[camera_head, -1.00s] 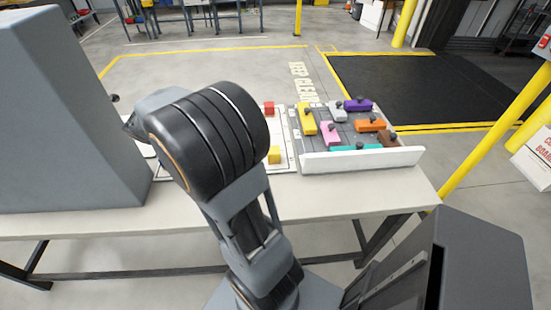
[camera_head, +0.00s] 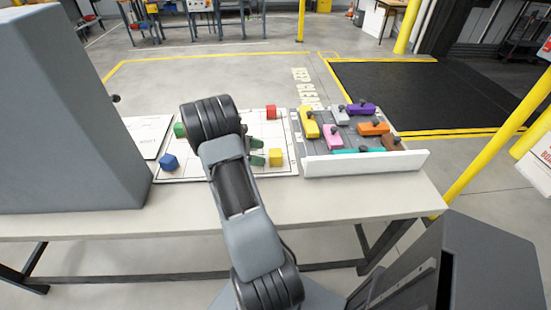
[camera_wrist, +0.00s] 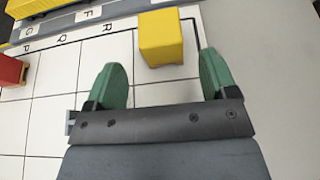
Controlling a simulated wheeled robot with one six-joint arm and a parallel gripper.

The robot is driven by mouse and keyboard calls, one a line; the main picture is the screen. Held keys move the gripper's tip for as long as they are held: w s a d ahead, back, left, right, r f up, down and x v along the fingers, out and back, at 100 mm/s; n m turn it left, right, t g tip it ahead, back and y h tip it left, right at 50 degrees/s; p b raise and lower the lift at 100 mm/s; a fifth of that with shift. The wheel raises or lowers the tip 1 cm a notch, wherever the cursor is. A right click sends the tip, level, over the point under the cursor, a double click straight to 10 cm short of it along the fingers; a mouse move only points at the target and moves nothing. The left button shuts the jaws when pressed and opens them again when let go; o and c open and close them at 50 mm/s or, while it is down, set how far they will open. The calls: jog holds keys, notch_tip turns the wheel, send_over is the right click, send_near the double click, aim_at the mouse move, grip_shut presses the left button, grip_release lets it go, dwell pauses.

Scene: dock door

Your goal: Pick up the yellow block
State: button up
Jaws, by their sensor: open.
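The yellow block (camera_head: 275,157) is a small cube on the right part of the white gridded board (camera_head: 205,173). In the wrist view the yellow block (camera_wrist: 160,38) lies just beyond my gripper's fingertips, between the lines of the two green fingers and nearer the right one. My gripper (camera_wrist: 165,72) is open and empty, its fingers apart. In the head view my gripper (camera_head: 257,150) shows its green fingers just left of the yellow block, partly behind my arm. I see no contact.
On the board are a red block (camera_head: 271,112), a blue block (camera_head: 169,162) and a green block (camera_head: 180,130). A grey tray with a white front wall (camera_head: 365,163) holds several knobbed coloured pieces at right. A tall grey box (camera_head: 70,120) stands at left.

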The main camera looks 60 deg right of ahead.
aim_at(276, 158)
jog(key=shift+p+x, duration=0.3)
jog(key=shift+x, duration=3.1)
jog(key=shift+s+a+f, duration=0.1)
jog(key=shift+a, duration=0.05)
jog(key=c, duration=1)
